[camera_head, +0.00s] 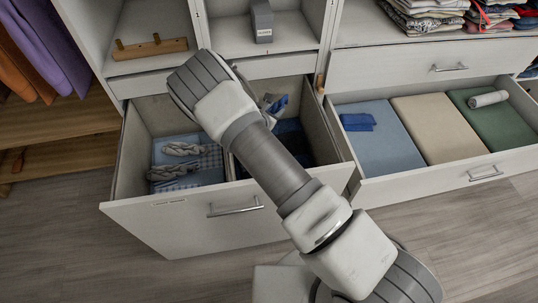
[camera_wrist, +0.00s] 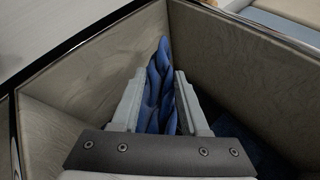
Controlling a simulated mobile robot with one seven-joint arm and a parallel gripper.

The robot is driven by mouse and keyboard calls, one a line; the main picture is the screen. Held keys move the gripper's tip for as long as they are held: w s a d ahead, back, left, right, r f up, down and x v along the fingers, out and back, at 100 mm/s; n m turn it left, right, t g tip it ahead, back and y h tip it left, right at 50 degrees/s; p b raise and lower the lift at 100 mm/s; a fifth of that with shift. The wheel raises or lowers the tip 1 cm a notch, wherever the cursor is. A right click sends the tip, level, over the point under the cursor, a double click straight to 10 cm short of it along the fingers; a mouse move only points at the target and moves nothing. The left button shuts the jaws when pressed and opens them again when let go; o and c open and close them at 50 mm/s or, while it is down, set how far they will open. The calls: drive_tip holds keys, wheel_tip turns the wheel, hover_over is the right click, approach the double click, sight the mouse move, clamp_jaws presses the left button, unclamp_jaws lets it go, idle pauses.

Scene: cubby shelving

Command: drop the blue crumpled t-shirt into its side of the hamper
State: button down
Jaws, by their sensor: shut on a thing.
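The hamper (camera_head: 190,222) is a pulled-out drawer with two sides. Its left side holds light blue and checked cloth (camera_head: 205,165) with grey twisted pieces on it. Its right side has dark blue cloth low down (camera_head: 292,135), partly hidden by my arm. My gripper (camera_wrist: 158,95) is shut on the blue crumpled t-shirt (camera_wrist: 157,82), which sits between the two fingers. In the head view, a bit of the t-shirt (camera_head: 279,104) shows past my arm over the right side. In the wrist view, fabric-lined walls (camera_wrist: 90,75) meet in a corner around it.
An open drawer (camera_head: 375,192) at right holds blue, tan and green sections, with a small blue folded cloth (camera_head: 357,122) and a grey roll (camera_head: 488,98). Cubbies stand behind, one with a grey box (camera_head: 262,22). Hanging clothes (camera_head: 45,50) are at left.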

wheel_tip(320, 180, down, 10)
drive_tip(key=b, duration=0.3)
drive_tip(key=shift+b, duration=0.35)
drive_tip(key=shift+f, duration=0.4)
drive_tip(key=shift+c, duration=2)
unclamp_jaws()
